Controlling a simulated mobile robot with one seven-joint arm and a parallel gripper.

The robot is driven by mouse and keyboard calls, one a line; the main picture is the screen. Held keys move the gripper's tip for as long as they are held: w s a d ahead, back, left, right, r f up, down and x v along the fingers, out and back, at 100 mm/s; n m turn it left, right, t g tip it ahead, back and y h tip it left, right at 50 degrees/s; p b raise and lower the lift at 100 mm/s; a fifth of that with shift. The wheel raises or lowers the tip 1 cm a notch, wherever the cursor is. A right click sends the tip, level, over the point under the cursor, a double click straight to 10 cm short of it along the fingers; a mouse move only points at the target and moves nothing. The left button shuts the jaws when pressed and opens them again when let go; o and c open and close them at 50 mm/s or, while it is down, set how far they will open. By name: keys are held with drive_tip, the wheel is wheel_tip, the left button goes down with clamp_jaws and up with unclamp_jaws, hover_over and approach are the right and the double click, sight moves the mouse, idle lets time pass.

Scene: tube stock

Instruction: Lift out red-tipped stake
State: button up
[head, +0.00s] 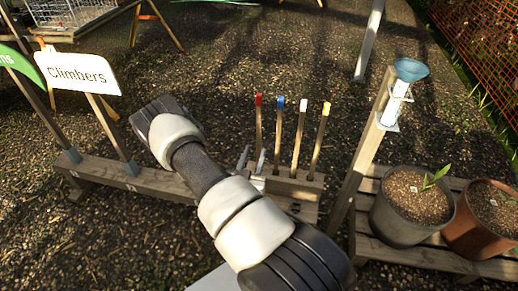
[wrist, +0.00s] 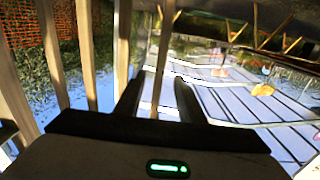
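The red-tipped stake (head: 258,122) stands upright at the left end of a row of stakes in a wooden block (head: 305,184). My gripper (head: 252,157) is low at this stake, just above the block. In the wrist view my gripper (wrist: 158,98) is open, with a bare wooden stake (wrist: 164,55) between its two dark fingers and gaps showing beside it. This stake is at the end of the row, which matches the red-tipped one; its tip is outside the wrist view.
Blue-tipped (head: 278,130), white-tipped (head: 299,135) and yellow-tipped (head: 319,140) stakes stand close to the right. A post (head: 363,150) with a rain gauge (head: 396,100) and potted plants (head: 412,205) are further right. A "Climbers" sign (head: 78,73) stands left.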

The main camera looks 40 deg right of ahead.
sight(258, 142)
drive_tip(key=b+x, duration=0.1)
drive_tip(key=x, duration=0.6)
drive_tip(key=shift+w+d, duration=0.15)
clamp_jaws()
